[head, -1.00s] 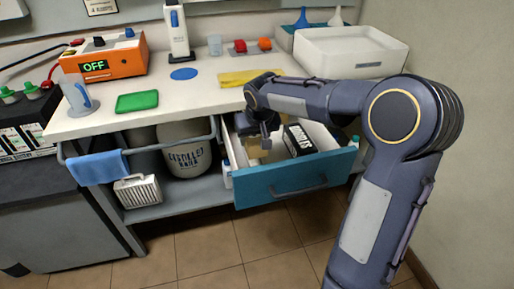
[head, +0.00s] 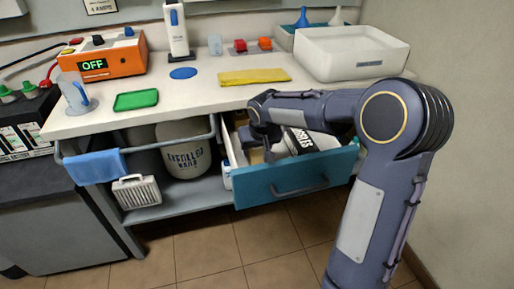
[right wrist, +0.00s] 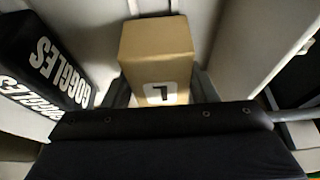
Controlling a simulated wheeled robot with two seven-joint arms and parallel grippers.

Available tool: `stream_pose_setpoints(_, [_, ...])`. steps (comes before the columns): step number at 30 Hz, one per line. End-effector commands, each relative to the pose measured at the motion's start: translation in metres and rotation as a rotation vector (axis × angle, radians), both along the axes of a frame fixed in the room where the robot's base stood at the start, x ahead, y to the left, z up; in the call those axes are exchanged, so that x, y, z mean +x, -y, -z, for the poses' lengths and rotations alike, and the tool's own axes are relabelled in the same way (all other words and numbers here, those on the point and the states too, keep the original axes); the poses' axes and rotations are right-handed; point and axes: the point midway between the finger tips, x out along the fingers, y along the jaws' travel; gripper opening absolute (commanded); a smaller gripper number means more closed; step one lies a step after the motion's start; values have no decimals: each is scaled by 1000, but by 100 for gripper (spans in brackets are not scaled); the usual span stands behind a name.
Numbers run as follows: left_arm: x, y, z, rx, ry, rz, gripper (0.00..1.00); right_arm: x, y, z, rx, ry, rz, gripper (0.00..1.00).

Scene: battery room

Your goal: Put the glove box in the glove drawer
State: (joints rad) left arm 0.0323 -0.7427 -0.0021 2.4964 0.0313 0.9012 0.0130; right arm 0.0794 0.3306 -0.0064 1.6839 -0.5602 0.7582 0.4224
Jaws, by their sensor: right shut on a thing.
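The glove box is a tan box (right wrist: 157,45) marked with an "L" in the right wrist view. In the head view a tan patch of it (head: 255,157) shows inside the open glove drawer (head: 295,178), which has a teal front. My right gripper (head: 266,150) reaches down into the drawer and is shut on the tan box, with a finger at each side of it in the right wrist view. The lower part of the box is hidden by the gripper and the drawer front. My left gripper is not in view.
A black goggles box (head: 300,140) lies in the drawer right of my gripper; it also shows in the right wrist view (right wrist: 45,60). The counter above holds a yellow cloth (head: 255,76) and a white tub (head: 350,55). A white drum (head: 185,152) stands left of the drawer.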

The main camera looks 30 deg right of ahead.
Motion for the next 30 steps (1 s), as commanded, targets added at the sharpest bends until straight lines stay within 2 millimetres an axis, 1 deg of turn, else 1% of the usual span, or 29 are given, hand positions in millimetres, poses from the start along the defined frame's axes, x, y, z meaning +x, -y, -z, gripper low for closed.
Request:
stream_pose_setpoints(3, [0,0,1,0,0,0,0,0,0,1,0,1,0,26])
stream_pose_setpoints(4, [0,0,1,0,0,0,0,0,0,1,0,0,0,55])
stream_pose_setpoints(8, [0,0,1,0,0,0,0,0,0,1,0,0,0,72])
stream_pose_setpoints(9, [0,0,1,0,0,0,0,0,0,1,0,0,0,74])
stream_pose_setpoints(16, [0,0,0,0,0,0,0,0,0,0,0,0,0,74])
stream_pose_setpoints(20, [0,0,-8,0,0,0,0,0,0,-9,0,0,0,74])
stream_pose_setpoints(22, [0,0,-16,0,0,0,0,0,0,-20,0,1,1,74])
stream_pose_setpoints(23, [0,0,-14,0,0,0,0,-2,0,-22,0,3,1,74])
stream_pose_setpoints(30, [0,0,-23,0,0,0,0,-23,-5,-72,0,5,0,74])
